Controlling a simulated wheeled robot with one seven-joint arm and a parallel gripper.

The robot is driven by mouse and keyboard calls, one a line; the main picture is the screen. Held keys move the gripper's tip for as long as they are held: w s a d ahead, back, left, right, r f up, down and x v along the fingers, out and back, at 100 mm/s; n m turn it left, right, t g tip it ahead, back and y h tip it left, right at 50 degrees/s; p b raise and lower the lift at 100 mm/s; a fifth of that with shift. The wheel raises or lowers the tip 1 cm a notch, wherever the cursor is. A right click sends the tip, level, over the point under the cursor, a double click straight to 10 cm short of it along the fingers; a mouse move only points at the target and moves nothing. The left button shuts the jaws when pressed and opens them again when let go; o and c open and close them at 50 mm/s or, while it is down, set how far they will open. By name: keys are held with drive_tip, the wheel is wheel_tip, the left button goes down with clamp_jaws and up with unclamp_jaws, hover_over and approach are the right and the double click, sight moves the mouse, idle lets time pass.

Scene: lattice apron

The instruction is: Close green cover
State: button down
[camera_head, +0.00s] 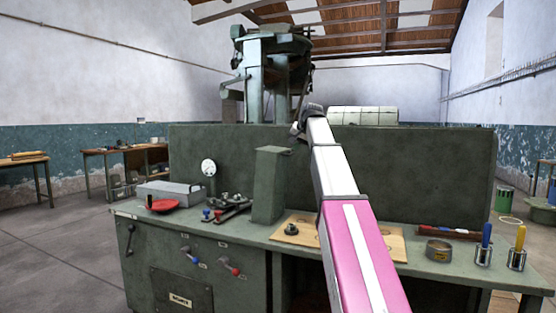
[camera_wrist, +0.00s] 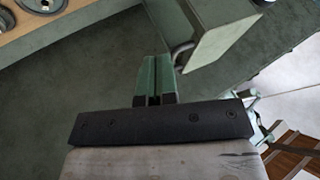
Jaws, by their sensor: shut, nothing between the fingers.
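A narrow green box-like piece (camera_head: 268,188), which looks like the green cover, stands upright on the bench in front of the green back panel. In the wrist view this piece (camera_wrist: 228,28) is at the top right, with a small metal loop (camera_wrist: 182,52) on its near edge. My gripper (camera_head: 302,122) is raised just above and right of it in the head view. In the wrist view my gripper (camera_wrist: 155,62) is shut and empty. Its fingertips are close beside the loop; I cannot tell whether they touch. The cover's hinge is not clear.
The green back panel (camera_head: 440,180) stands close behind.

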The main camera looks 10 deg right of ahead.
approach(277, 166)
wheel_tip(277, 166, down, 4)
drive_tip(key=d, duration=0.3)
drive_tip(key=shift+w+a+r, duration=0.1)
drive_tip(key=shift+w+a, duration=0.3)
drive_tip(key=shift+a, duration=0.3)
drive_tip(key=shift+w+a+f, duration=0.1)
drive_tip(key=shift+w+a, duration=0.3)
drive_tip(key=shift+a, duration=0.25)
drive_tip(key=shift+w+a+r, duration=0.1)
drive_tip(key=shift+w+a, duration=0.3)
drive_tip(key=shift+a, duration=0.3)
